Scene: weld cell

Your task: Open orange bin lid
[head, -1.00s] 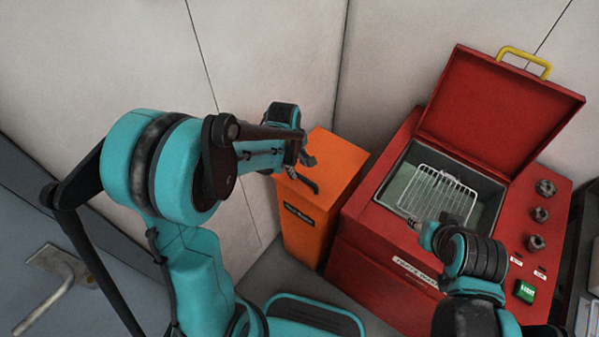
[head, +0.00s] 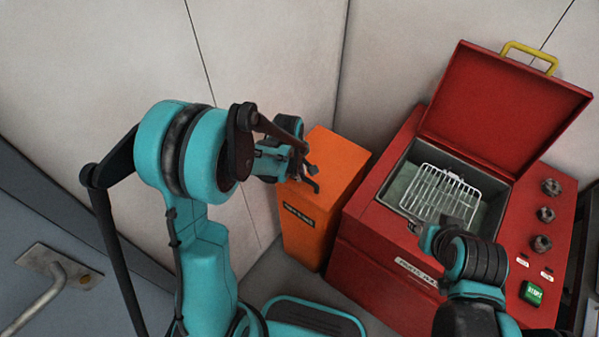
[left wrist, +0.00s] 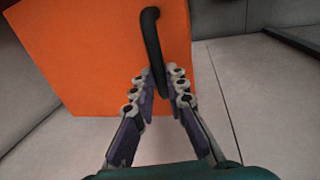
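The orange bin (head: 312,232) stands by the wall left of the red machine, with its flat orange lid (head: 338,160) closed. A black bar handle (left wrist: 153,45) runs along the lid. My left gripper (left wrist: 160,80) is over the lid, its two fingers apart with the handle between them. I see a small gap beside the handle, so it does not look gripped. In the head view my left gripper (head: 302,172) covers part of the lid and handle. My right gripper (head: 425,232) is at the red machine's front edge; its fingers are too small to read.
The red parts washer (head: 385,262) stands close to the bin's right side, with its lid (head: 505,110) raised and a wire basket (head: 440,190) in its tank. Walls stand behind and left of the bin. A grey door with a handle (head: 45,295) is at lower left.

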